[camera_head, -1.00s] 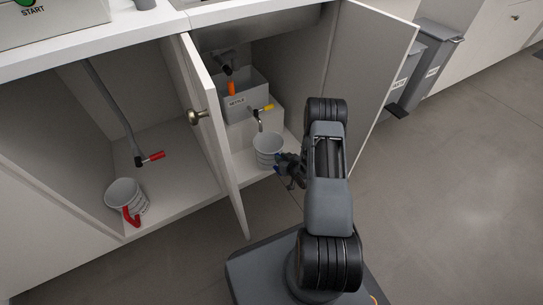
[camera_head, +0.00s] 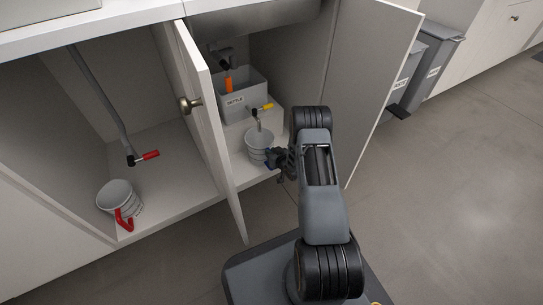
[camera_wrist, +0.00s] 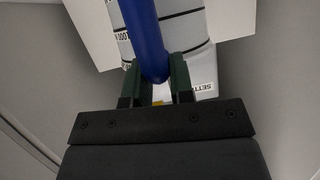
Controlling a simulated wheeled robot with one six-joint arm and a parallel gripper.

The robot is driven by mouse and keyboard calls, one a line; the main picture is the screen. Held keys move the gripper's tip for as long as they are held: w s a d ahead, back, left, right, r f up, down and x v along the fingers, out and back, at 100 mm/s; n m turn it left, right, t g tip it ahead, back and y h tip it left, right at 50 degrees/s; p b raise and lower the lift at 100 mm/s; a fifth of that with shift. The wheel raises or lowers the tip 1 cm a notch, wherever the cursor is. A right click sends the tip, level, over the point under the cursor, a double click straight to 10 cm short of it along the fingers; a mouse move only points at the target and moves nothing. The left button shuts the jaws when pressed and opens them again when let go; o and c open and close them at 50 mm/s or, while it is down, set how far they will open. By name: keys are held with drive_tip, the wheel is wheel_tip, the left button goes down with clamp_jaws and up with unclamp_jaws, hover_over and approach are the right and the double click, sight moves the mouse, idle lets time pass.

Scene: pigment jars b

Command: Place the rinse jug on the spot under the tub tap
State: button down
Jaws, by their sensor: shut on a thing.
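The rinse jug (camera_head: 259,148), pale grey with dark bands and a blue handle (camera_wrist: 148,40), is in the right cabinet compartment. My gripper (camera_head: 282,162) is shut on the blue handle, from the jug's right side in the head view. In the wrist view my gripper's fingers (camera_wrist: 157,84) close on either side of the handle. The tub tap (camera_head: 262,109), with a yellow lever, has its spout just above and behind the jug's rim. The grey tub (camera_head: 246,97), with a label, stands behind on a white block. The spot under the tap is hidden; I cannot tell whether the jug touches the floor.
An open door (camera_head: 212,130) with a round knob stands left of the jug, and another open door (camera_head: 372,80) stands to the right. The left compartment holds a red-handled jug (camera_head: 117,197) and a red-levered tap (camera_head: 142,158). An orange-levered tap (camera_head: 228,80) is over the tub.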

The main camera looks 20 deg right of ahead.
drive_tip(key=c, duration=1)
unclamp_jaws()
drive_tip(key=shift+s, duration=0.1)
drive_tip(key=p+v, duration=0.6)
drive_tip(key=v, duration=0.5)
wheel_tip(320, 180, up, 20)
drive_tip(key=a+g+h, duration=0.2)
drive_tip(key=g+h, duration=0.2)
drive_tip(key=g, duration=0.1)
drive_tip(key=s+a+r+g, duration=0.2)
drive_tip(key=s+a+r, duration=0.2)
drive_tip(key=s, duration=0.2)
drive_tip(key=s+a+r+g+y, duration=0.1)
drive_tip(key=s+a+r+g, duration=0.1)
drive_tip(key=s+a+r, duration=0.2)
drive_tip(key=s+a+r+g, duration=0.1)
drive_tip(key=s+a+r, duration=0.3)
drive_tip(key=s, duration=0.5)
drive_tip(key=shift+r+m+g+y, duration=0.3)
drive_tip(key=shift+r+g+y, duration=0.1)
drive_tip(key=shift+r, duration=0.05)
